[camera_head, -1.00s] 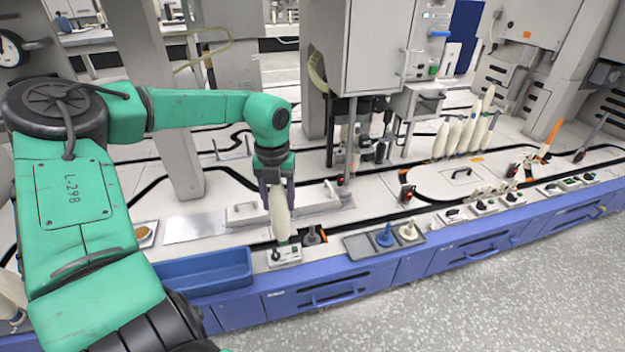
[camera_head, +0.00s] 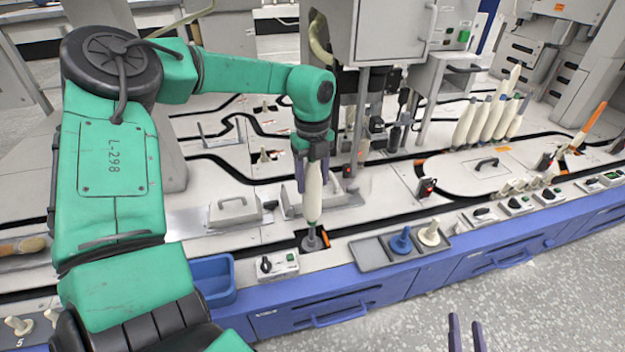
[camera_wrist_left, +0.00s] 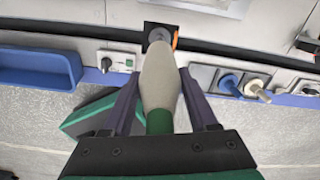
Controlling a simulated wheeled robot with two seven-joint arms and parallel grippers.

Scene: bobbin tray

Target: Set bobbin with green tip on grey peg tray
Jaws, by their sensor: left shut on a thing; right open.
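My left gripper (camera_head: 313,183) is shut on the cream bobbin (camera_head: 313,205) and holds it upright. In the left wrist view the bobbin (camera_wrist_left: 160,80) shows a green tip (camera_wrist_left: 159,121) between the fingers. The grey peg tray (camera_head: 312,240), a grey peg on a small dark base with an orange edge, is directly below. The bobbin's lower end is at or just above the peg; I cannot tell whether it is seated. In the left wrist view the grey peg tray (camera_wrist_left: 159,35) lies past the bobbin's far end. My right gripper (camera_head: 466,335) is open and empty at the lower edge.
A blue peg (camera_head: 401,241) and a cream peg (camera_head: 430,234) stand to the right, beside an empty grey plate (camera_head: 371,254). A switch box (camera_head: 279,265) and a blue bin (camera_head: 213,280) are left of the bobbin. Several bobbins (camera_head: 490,120) stand further back right.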

